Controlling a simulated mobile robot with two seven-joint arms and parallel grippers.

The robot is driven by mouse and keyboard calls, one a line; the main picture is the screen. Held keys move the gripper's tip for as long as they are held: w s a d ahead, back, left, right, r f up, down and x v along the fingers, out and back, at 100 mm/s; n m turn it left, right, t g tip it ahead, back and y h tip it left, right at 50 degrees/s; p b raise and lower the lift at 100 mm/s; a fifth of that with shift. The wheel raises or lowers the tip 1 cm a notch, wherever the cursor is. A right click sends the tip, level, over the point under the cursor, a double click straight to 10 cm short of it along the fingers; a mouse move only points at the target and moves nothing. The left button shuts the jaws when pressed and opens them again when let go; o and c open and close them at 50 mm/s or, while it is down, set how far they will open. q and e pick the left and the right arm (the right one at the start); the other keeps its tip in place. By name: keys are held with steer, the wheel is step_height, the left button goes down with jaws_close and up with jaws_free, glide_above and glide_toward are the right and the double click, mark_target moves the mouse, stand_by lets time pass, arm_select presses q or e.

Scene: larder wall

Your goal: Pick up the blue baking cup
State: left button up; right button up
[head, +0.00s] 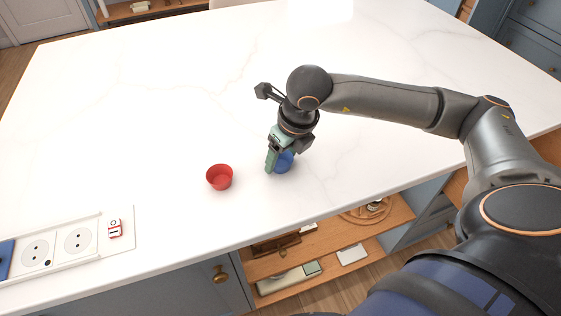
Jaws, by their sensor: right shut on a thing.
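The blue baking cup (285,161) is on or just above the white countertop, near its front edge. My right gripper (274,161) points down at it and is shut on it. The green fingers and the gripper body hide part of the cup. I cannot tell whether the cup touches the counter. My left gripper is not in the head view.
A red cup (219,177) stands left of the blue one, a short gap away. A socket panel (60,246) lies at the lower left. Open shelves (335,247) are below the front edge. The counter behind is clear.

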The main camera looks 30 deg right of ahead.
steer(key=shift+c, duration=1)
steer(key=shift+r, duration=0.1)
